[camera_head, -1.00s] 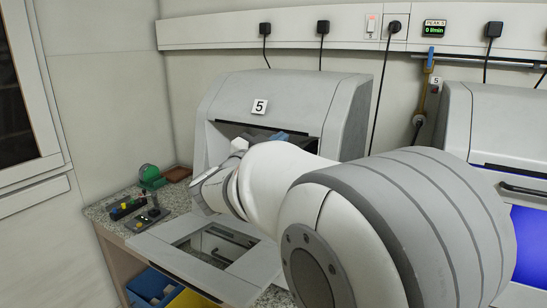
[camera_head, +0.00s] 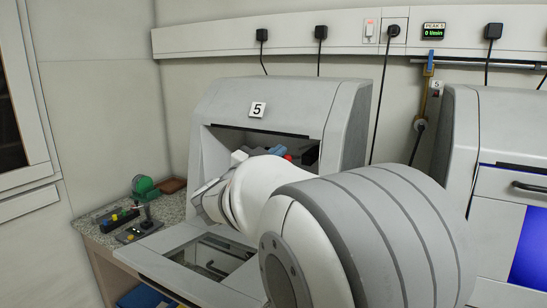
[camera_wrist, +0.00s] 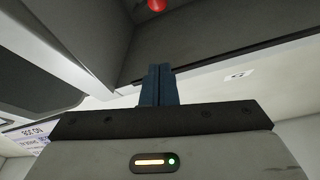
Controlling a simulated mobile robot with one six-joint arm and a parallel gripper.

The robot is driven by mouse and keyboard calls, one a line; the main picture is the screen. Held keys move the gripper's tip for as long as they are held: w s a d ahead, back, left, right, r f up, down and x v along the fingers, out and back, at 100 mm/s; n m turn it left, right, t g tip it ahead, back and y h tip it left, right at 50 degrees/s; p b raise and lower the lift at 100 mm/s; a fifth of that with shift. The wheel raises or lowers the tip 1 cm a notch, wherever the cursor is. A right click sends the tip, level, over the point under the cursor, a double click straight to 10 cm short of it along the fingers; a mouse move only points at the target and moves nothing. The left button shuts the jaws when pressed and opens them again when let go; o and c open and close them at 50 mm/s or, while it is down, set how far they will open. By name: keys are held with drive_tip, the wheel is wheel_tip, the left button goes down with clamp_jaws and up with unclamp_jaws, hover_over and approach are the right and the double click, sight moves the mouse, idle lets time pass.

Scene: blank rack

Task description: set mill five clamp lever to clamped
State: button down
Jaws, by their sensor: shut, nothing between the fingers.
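Mill five is the grey hooded machine (camera_head: 228,98) with the number 5 plate (camera_head: 258,109); its front is open. A red round knob (camera_head: 288,157) shows inside the opening, just above my arm. A red knob also shows at the top edge of the wrist view (camera_wrist: 156,4), beyond my fingertips and apart from them. Any lever shaft below it is hidden. My gripper (camera_wrist: 159,72) has its dark blue fingers shut together and empty, pointing toward the machine's interior. In the head view my arm covers much of the opening, and I cannot make out the fingertips clearly.
A flat tray-like front with a window (camera_head: 215,258) projects below the opening. A granite counter (camera_head: 98,215) at left holds a green round object (camera_head: 144,187) and a small joystick box (camera_head: 140,228). A second machine (camera_head: 495,125) stands at right.

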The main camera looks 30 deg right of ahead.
drive_tip(key=x, duration=0.8)
drive_tip(key=f, duration=0.1)
drive_tip(key=a+f, duration=0.1)
drive_tip(key=f, duration=0.2)
drive_tip(key=shift+w+a, duration=0.25)
drive_tip(key=shift+w, duration=0.1)
